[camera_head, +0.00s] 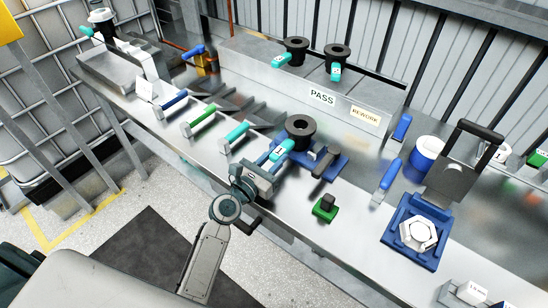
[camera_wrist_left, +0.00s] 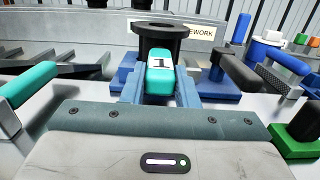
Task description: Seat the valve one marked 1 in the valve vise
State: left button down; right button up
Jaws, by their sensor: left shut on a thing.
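The valve marked 1 has a black round flange (camera_head: 299,127) and a teal handle (camera_head: 283,148). In the left wrist view the handle (camera_wrist_left: 160,88) carries a white label with a 1, and the black flange (camera_wrist_left: 159,32) is behind it. My left gripper (camera_head: 272,153) is shut on the teal handle; its blue fingers lie on both sides. The valve vise (camera_head: 333,169) is blue with a dark lever, on the bench right behind and beside the valve. The valve stands upright at the vise's left part; its underside is hidden, so I cannot tell if it touches. My right gripper is not in view.
Two valves (camera_head: 297,46) (camera_head: 337,56) stand on the raised PASS and REWORK block (camera_head: 262,68). Blue, green and teal handled tools (camera_head: 203,117) lie left. A green-black block (camera_head: 325,208) is near the front edge. A blue fixture (camera_head: 411,248) with a white hex part stands right.

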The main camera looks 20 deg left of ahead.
pick_arm(q)
jog(key=shift+f, duration=0.1)
dwell(0.4)
jog(key=c, duration=1.1)
grip_release()
jog(key=shift+o, duration=0.7)
jog(key=shift+f, duration=0.1)
jog(key=o, duration=0.5)
jog(key=shift+s, duration=0.1)
jog(key=shift+s+a, duration=0.15)
jog(key=shift+s, duration=0.25)
jog(key=shift+v, duration=4.05)
